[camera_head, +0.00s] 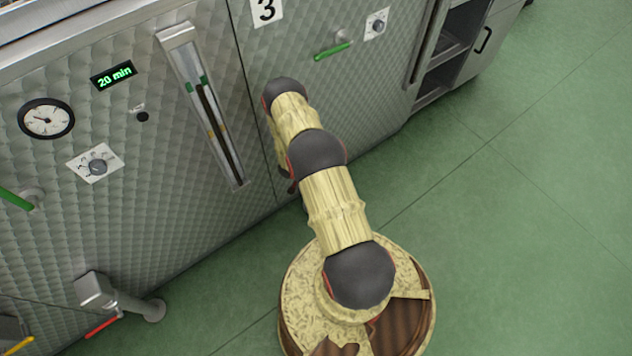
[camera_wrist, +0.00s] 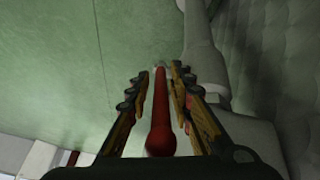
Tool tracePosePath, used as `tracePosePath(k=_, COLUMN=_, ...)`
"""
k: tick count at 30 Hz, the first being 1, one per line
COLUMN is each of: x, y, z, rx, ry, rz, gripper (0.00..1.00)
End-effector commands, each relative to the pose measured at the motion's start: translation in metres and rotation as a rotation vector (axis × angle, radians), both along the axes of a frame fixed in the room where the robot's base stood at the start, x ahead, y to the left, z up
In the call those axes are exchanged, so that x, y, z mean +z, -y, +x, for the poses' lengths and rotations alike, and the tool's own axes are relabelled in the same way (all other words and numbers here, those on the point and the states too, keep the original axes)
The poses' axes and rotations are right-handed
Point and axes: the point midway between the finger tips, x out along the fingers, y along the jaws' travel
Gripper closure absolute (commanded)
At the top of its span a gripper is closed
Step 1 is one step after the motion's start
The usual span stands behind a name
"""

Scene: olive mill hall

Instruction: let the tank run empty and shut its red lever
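In the wrist view a red lever (camera_wrist: 161,115) runs lengthwise between the two fingers of my gripper (camera_wrist: 160,72). The fingers stand apart on either side of it, with a narrow gap visible at the left. I cannot tell the exact level.
A display (camera_head: 113,75) reads 20 min. A dial gauge (camera_head: 46,119), a knob (camera_head: 97,167) and green handles (camera_head: 332,51) are on the steel fronts. A panel marked 3 (camera_head: 266,9) is at the top. A pale pipe (camera_wrist: 203,55) stands beside my right finger. Green floor is clear at right.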

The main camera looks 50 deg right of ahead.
Motion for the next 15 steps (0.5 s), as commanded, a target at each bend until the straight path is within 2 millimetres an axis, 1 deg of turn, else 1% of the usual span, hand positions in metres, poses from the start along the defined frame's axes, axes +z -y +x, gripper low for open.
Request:
tracePosePath(k=2, x=0.001, y=0.001, z=0.001, rx=0.0, ry=0.001, rz=-0.001, gripper=0.71)
tracePosePath(k=11, x=0.003, y=0.001, z=0.003, rx=0.001, ry=0.003, rz=-0.003, gripper=0.71)
tracePosePath(k=15, x=0.013, y=-0.003, z=0.005, rx=0.002, ry=0.005, rz=-0.004, gripper=0.71)
